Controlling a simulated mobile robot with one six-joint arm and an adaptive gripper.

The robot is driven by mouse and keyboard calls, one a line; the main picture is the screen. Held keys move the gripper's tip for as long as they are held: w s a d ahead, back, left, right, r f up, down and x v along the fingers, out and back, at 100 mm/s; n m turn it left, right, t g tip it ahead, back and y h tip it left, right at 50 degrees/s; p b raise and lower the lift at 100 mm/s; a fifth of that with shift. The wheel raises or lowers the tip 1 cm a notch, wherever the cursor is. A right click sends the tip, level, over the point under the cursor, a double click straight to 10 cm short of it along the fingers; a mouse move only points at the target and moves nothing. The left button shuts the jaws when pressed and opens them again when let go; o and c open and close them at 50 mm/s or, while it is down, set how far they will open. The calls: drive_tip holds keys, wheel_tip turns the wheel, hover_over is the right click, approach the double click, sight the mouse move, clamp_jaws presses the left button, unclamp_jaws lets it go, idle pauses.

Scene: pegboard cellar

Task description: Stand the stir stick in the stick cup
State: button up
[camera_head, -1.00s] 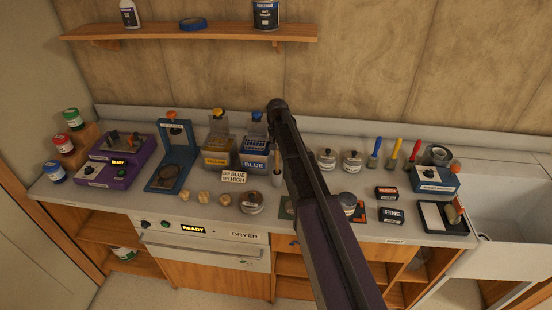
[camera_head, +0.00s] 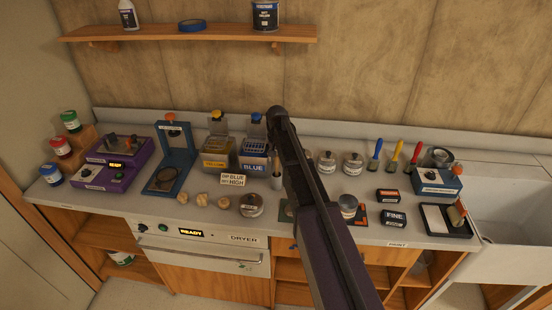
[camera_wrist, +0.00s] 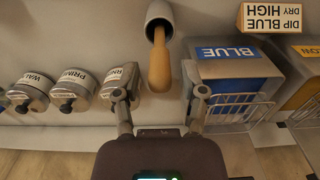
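The stick cup (camera_wrist: 158,14) is a small grey cup, at the top middle of the wrist view. In the head view the cup (camera_head: 277,183) stands on the counter right of the blue dip tank. The stir stick (camera_wrist: 160,68) is tan with a rounded end. It rises from the cup's mouth, its lower part hidden inside. My gripper (camera_wrist: 160,95) is open, its two fingers wide apart on either side of the stick's free end. Neither finger visibly touches it. In the head view my arm hides the gripper.
The blue tank (camera_wrist: 238,85) with a wire basket is close beside one finger. A lidded jar (camera_wrist: 121,82) is close by the other, with more jars beyond. A sign (camera_wrist: 268,18) reads dip blue, dry high. The wall is behind the counter.

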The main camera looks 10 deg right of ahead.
drive_tip(key=shift+r, duration=0.1)
idle(0.3)
wheel_tip(320, 180, up, 12)
drive_tip(key=p, duration=1.2)
idle(0.8)
drive_tip(key=s+n, duration=0.3)
drive_tip(key=s, duration=2.6)
drive_tip(key=shift+n, duration=0.3)
drive_tip(key=shift+s+a, duration=0.1)
wheel_tip(320, 180, down, 13)
drive_tip(key=b, duration=1.3)
drive_tip(key=shift+f, duration=0.2)
